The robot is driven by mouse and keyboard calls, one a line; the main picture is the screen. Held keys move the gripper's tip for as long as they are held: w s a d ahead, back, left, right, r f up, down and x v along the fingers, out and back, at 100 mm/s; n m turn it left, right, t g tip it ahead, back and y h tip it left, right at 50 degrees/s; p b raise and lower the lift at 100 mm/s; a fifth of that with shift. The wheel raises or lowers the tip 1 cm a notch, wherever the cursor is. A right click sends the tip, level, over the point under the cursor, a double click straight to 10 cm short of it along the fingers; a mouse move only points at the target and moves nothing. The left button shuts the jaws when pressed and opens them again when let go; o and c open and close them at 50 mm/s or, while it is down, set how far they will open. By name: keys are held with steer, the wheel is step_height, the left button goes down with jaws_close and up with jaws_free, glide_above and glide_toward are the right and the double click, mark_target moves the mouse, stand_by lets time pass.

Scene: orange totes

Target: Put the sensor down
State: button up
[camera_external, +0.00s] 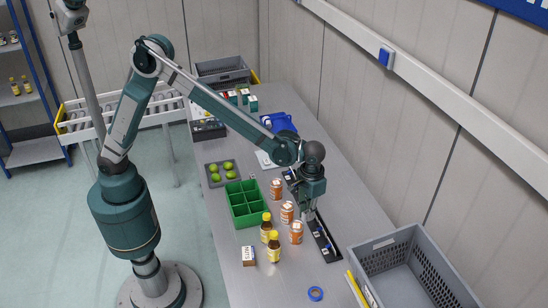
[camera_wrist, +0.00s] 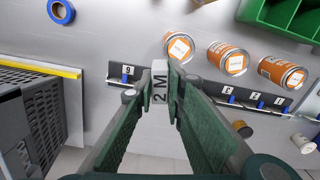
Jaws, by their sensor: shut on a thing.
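The sensor, a small white block marked "2 M" (camera_wrist: 159,85), is between the fingertips of my gripper (camera_wrist: 161,78) in the wrist view. My gripper is shut on it. In the external view my gripper (camera_external: 309,213) points down over a long black rail (camera_external: 328,246) along the right side of the table; the sensor is too small to make out there. In the wrist view the rail (camera_wrist: 115,79) runs behind the fingers, with blue clips and number labels, "6" left of the sensor and others to its right. I cannot tell whether the sensor touches the rail.
Orange-labelled cans (camera_external: 296,232) stand in a row left of the rail. Yellow-capped bottles (camera_external: 274,248), a small box (camera_external: 248,256) and a green divided bin (camera_external: 236,216) are further left. A blue ring (camera_external: 315,293) lies in front. A large grey crate (camera_external: 438,262) stands right.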

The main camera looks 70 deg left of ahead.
steer(key=s+d+m, duration=0.2)
steer(key=s+d, duration=0.3)
steer(key=d, duration=0.9)
glide_above(305, 271)
steer(key=shift+f, duration=2.8)
steer(key=shift+f, duration=3.15)
steer(key=shift+f, duration=1.9)
steer(key=shift+f, duration=0.1)
